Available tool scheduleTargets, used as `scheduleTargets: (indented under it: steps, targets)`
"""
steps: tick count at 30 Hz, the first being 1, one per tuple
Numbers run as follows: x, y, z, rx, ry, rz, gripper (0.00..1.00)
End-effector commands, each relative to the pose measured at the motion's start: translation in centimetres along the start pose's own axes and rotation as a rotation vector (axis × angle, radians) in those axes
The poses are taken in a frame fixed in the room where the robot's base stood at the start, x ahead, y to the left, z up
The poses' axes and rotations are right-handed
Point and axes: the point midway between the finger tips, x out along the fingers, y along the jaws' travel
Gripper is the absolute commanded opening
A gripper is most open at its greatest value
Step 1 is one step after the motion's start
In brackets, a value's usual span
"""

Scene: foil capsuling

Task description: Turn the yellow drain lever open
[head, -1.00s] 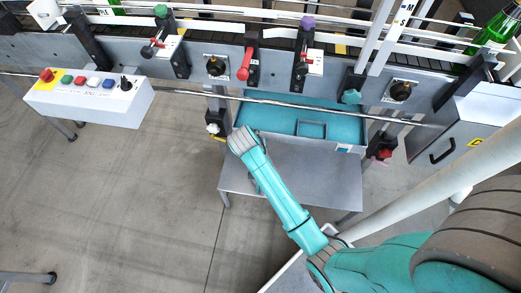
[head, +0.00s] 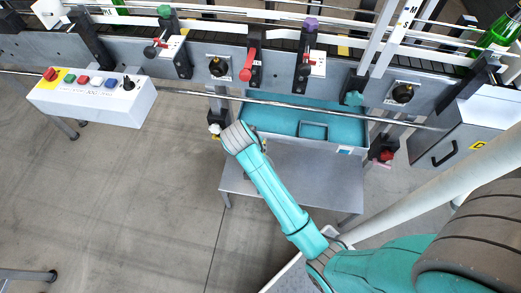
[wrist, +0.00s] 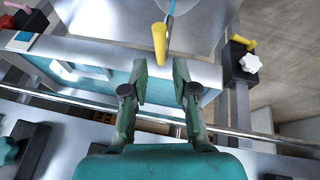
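The yellow drain lever (wrist: 160,44) stands out near the top middle of the wrist view, with a light-blue piece behind its upper end. My gripper (wrist: 161,82) is open and empty. Its two fingers are apart, and the lever's near end lies in line with the gap, just beyond the fingertips. I see no contact. In the head view my wrist hides the lever and the fingers, at the left front corner of the teal tray (head: 275,118).
A black bracket with a white star knob (wrist: 250,64) and a small yellow handle stands right of the lever in the wrist view. A steel rail (head: 330,109) runs along the machine front. A grey shelf (head: 300,180) lies below the tray. A button box (head: 110,105) stands left.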

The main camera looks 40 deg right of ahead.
Motion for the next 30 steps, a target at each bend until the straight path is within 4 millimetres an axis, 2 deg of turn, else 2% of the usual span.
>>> scheduleTargets:
  steps: [3,10,30]
  targets:
    - [-2.3,-0.1,-0.1,0.0,0.002,-0.003,0.28]
    - [-4.8,0.0,0.0,0.0,0.0,-0.001,0.28]
    - [-5.3,0.0,0.0,-0.001,0.0,-0.001,0.28]
